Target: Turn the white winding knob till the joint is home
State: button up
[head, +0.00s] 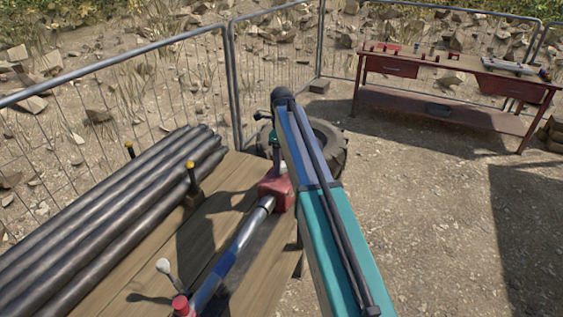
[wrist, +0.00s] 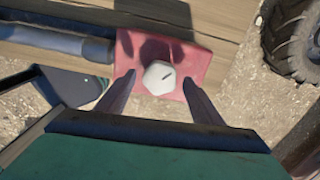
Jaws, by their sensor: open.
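The white winding knob (wrist: 160,78) is a faceted cap with a short dark mark on its face. It sits on a red block (wrist: 204,62) in the wrist view; the red block also shows in the head view (head: 275,194), at the far end of a joined pipe (head: 221,264). My gripper (wrist: 159,80) is open, with one finger on each side of the knob in the picture. I cannot tell whether the fingers touch it or are still above it.
Several dark pipes (head: 105,215) lie on the left of the wooden bench (head: 222,205), beside yellow-topped posts (head: 191,176). A pale-ended lever (head: 163,266) stands near the pipe. A tyre (head: 325,148) lies beyond the bench. A red workbench (head: 440,68) stands far right. Wire fencing (head: 120,95) runs behind.

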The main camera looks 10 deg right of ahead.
aim_at(282, 164)
notch_tip(282, 164, up, 13)
jog(key=b, duration=0.3)
jog(key=shift+r, duration=0.2)
jog(key=shift+f, duration=0.1)
dwell(1.0)
